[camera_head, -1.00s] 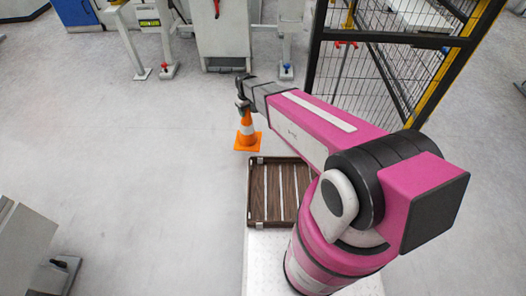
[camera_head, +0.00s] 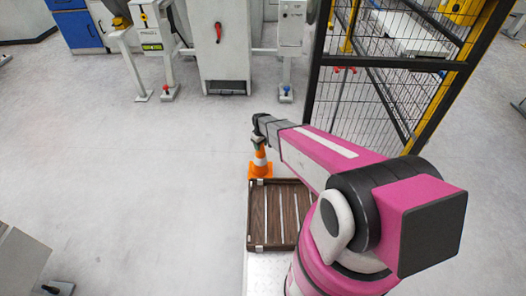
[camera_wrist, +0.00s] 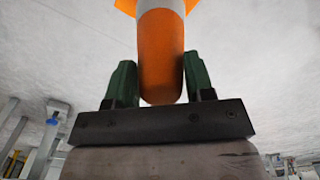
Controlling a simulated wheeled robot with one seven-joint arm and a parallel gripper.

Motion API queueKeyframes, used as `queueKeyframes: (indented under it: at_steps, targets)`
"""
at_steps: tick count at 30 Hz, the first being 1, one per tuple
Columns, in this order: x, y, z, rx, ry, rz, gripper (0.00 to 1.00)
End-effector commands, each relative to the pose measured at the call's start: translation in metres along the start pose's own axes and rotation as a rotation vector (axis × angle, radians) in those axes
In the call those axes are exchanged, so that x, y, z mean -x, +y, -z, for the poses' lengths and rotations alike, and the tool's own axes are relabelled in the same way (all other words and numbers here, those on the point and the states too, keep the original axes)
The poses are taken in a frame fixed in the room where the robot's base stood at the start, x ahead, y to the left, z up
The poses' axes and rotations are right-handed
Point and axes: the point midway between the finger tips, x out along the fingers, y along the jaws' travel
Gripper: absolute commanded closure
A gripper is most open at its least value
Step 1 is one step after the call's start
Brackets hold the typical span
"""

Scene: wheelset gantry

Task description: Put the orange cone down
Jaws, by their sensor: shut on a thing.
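The orange cone (camera_head: 260,163) has a white band and a square orange base. It is upright in the head view, just beyond the far edge of the brown slatted tray. My gripper (camera_head: 259,141) is at the cone's top. In the wrist view the cone's rounded orange tip (camera_wrist: 161,60) sits between the two green fingers of my gripper (camera_wrist: 160,85), which are shut on it. The cone's base is mostly cut off at the top of the wrist view. I cannot tell whether the base touches the floor.
The brown slatted tray (camera_head: 256,215) is on my base, close to the cone. A black and yellow mesh fence (camera_head: 375,85) stands at the right. Grey machine cabinets (camera_head: 222,45) stand at the back. The grey floor (camera_head: 150,180) left of the cone is clear.

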Motion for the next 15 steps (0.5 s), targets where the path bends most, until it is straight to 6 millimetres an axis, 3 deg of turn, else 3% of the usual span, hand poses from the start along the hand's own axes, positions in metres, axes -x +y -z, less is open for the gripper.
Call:
queueKeyframes:
  at_steps: [8,15]
  targets:
    - [-0.013,0.013,-0.006,0.0,-0.001,0.001,1.0]
    - [-0.044,0.013,-0.005,0.0,-0.001,0.001,1.0]
